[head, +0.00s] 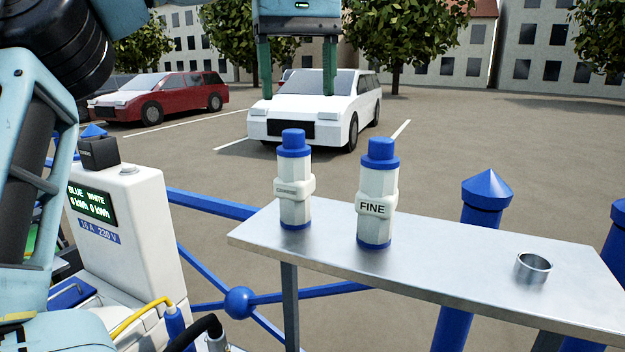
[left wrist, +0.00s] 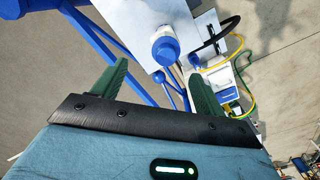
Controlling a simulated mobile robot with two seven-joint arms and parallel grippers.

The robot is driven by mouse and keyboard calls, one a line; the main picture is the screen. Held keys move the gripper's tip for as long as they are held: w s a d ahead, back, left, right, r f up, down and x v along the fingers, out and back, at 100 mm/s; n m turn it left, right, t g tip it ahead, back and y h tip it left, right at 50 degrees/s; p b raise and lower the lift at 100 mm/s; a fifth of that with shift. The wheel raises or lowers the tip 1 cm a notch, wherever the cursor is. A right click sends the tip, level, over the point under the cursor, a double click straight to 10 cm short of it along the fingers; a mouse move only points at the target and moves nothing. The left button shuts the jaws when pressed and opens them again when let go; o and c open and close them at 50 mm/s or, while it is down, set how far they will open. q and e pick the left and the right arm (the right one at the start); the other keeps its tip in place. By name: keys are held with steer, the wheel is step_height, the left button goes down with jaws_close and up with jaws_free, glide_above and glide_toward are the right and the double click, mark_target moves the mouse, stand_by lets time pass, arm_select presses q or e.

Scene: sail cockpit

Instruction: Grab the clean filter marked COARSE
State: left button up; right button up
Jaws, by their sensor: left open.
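Two white canisters with blue caps and blue bases stand upright on a metal shelf (head: 445,258). The left one (head: 294,212) has a label too small to read clearly. The right one, the FINE filter (head: 376,225), has a readable label. My left gripper (head: 298,82) comes down from the top of the head view, its green fingers open and empty, above the left canister and apart from it. In the left wrist view, a blue-capped canister (left wrist: 165,48) shows beyond the gap between the fingers (left wrist: 158,70). My right gripper is not in view.
A metal ring (head: 533,267) lies at the shelf's right. A white charging post (head: 140,215) with a display and cables stands left of the shelf. Blue railing (head: 210,203) and a blue bollard (head: 484,205) stand near the shelf. The shelf between FINE and the ring is clear.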

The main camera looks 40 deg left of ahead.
mark_target(293, 130)
arm_select(q)
steer(key=shift+s+f, duration=0.15)
steer(key=shift+s+a+f, duration=0.1)
steer(key=shift+f, duration=1.35)
steer(key=f, duration=0.3)
steer(key=shift+s+a+f, duration=0.15)
steer(key=shift+s+f, duration=0.1)
steer(key=shift+f, duration=0.6)
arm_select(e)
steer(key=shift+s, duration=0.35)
